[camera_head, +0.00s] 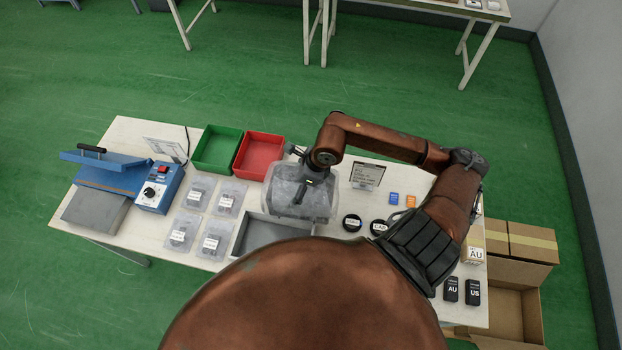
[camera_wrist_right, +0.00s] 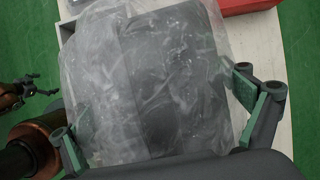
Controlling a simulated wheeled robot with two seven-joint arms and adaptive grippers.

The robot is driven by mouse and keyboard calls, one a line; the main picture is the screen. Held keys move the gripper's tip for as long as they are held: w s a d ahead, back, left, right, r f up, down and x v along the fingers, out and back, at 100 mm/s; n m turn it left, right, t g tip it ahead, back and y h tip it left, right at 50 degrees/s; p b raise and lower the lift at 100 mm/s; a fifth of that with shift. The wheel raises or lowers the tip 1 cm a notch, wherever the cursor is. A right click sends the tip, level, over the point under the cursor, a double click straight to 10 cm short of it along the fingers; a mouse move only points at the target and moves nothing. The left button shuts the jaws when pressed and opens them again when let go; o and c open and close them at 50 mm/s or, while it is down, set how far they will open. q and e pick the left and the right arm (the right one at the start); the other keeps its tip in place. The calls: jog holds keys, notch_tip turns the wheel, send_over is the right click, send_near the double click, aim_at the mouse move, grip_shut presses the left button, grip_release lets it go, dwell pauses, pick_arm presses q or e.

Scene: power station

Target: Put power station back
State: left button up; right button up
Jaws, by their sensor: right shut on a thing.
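The power station (camera_head: 290,200) looks like a dark grey block in a clear, wrinkled plastic bag. My right gripper (camera_head: 310,185) is over it in the head view, shut on it. In the right wrist view the bagged power station (camera_wrist_right: 160,80) fills the middle, with the right gripper's (camera_wrist_right: 157,115) fingers on either side. Its underside is hidden, so I cannot tell whether it touches the table. My left gripper (camera_wrist_right: 38,86) shows small at the left edge of the wrist view, fingers apart and empty, away from the power station.
A grey tray (camera_head: 238,240) lies in front of the power station on the white table (camera_head: 125,135). Green (camera_head: 196,150) and red (camera_head: 243,160) bins stand behind. Several bagged parts and a blue sealer (camera_head: 157,187) are left; round labelled items and small boxes right. Cardboard boxes (camera_head: 535,240) stand beside the table.

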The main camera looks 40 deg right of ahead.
jog(key=d+m, duration=0.1)
jog(key=d+r+m+h, duration=0.1)
jog(key=d+m, duration=0.1)
jog(key=s+d+r+m+t+p, duration=0.1)
jog(key=d, duration=0.1)
jog(key=shift+s+d+r+m+h, duration=0.1)
jog(key=shift+d+r+m+h, duration=0.05)
jog(key=shift+r+m+h, duration=0.15)
jog(key=shift+d, duration=0.2)
jog(key=shift+w+d+f, duration=0.1)
jog(key=shift+w+d, duration=0.1)
jog(key=shift+w, duration=0.1)
jog(key=w+d+f+p, duration=0.5)
jog(key=w+d+f, duration=0.1)
jog(key=w+f, duration=0.5)
jog(key=shift+w+d+f, duration=0.3)
jog(key=shift+d+f, duration=0.1)
jog(key=shift+f, duration=0.4)
jog(key=o, duration=1.8)
jog(key=shift+s+f, duration=0.25)
jog(key=shift+c, duration=0.2)
